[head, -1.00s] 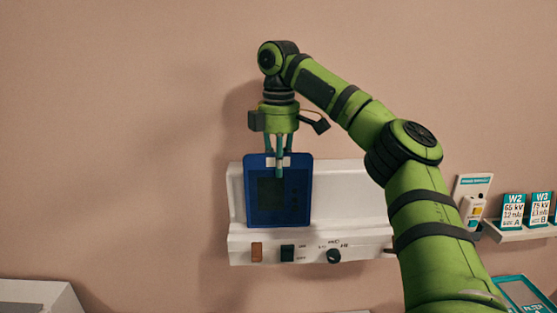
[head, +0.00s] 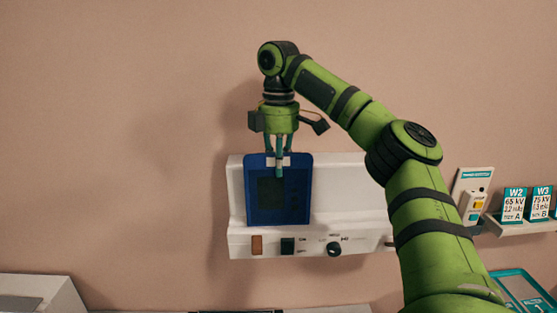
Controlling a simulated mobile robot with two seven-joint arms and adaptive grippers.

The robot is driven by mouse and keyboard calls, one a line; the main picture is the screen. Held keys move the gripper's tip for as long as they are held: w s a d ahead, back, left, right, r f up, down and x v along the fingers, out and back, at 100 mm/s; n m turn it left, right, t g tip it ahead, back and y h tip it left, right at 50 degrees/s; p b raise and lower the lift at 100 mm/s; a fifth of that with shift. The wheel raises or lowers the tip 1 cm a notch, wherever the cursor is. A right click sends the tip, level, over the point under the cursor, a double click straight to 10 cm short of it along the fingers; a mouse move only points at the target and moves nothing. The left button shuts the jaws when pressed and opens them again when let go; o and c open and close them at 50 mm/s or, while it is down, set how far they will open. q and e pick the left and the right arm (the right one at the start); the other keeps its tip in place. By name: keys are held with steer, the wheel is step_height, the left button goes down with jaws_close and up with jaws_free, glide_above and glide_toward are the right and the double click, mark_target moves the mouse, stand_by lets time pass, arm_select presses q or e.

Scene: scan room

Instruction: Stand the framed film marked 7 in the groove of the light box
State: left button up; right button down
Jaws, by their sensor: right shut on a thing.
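The framed film (head: 293,205) has a blue frame with a dark panel and a white label at its top edge. No number on it can be read from here. It stands about upright against the left part of the white light box (head: 348,190), with its lower edge at the ledge; I cannot tell if it is seated in the groove. My right gripper (head: 279,168) points down and is shut on the film's top edge. My left gripper is not in view.
The light box front carries an orange switch (head: 257,245), a black switch and a black knob (head: 334,249). At right are a wall holder (head: 472,206) and a shelf with cards marked W2 (head: 513,205) and W3 (head: 541,203). A teal-rimmed tray (head: 524,291) lies lower right.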

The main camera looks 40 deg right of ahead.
steer(key=shift+f+b, duration=0.3)
steer(key=shift+f, duration=0.6)
steer(key=c, duration=1.2)
jaws_free()
steer(key=shift+o, duration=0.2)
steer(key=shift+r, duration=6.05)
steer(key=shift+f, duration=0.1)
